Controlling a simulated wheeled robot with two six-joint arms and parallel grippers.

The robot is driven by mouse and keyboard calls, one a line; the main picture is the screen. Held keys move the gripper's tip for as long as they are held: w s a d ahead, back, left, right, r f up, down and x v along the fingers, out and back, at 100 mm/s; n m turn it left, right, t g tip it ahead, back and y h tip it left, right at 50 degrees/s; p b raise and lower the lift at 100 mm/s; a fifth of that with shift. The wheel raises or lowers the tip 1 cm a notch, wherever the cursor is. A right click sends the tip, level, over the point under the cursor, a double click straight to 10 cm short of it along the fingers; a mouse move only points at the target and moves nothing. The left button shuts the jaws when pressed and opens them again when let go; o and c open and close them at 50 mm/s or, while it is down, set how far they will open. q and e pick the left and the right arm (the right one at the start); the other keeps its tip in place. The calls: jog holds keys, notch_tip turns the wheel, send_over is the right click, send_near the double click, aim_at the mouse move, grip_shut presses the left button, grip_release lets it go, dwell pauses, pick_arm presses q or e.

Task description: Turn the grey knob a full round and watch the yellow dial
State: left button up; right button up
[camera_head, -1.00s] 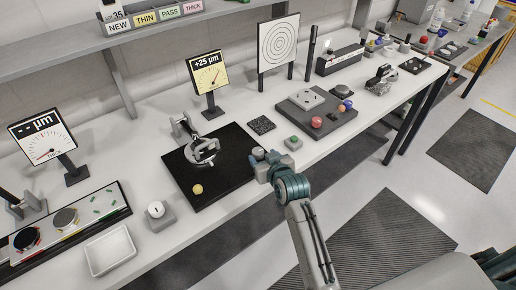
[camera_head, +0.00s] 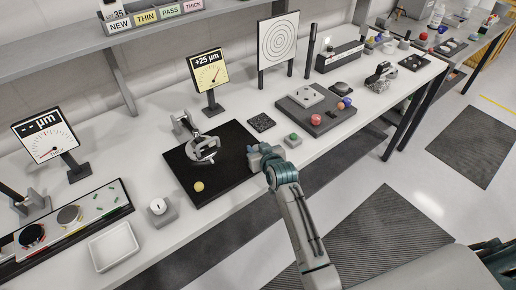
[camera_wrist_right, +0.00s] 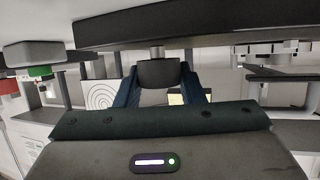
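The yellow dial (camera_head: 214,77) stands on a post behind the black board (camera_head: 238,150) and reads "+25 µm". A metal gauge frame (camera_head: 203,149) sits on that board. My right gripper (camera_head: 256,157) is at the board's right edge in the head view, and the knob is hidden there. In the right wrist view the dark grey knob (camera_wrist_right: 159,73) hangs on a short shaft beneath a dark slab. The fingers of my right gripper (camera_wrist_right: 160,80) lie along both its sides with no gap visible. My left gripper is not in view.
A block with a green button (camera_head: 292,140) stands just right of my right gripper. A grey block with a white knob (camera_head: 159,210) and a white tray (camera_head: 113,247) stand to the left.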

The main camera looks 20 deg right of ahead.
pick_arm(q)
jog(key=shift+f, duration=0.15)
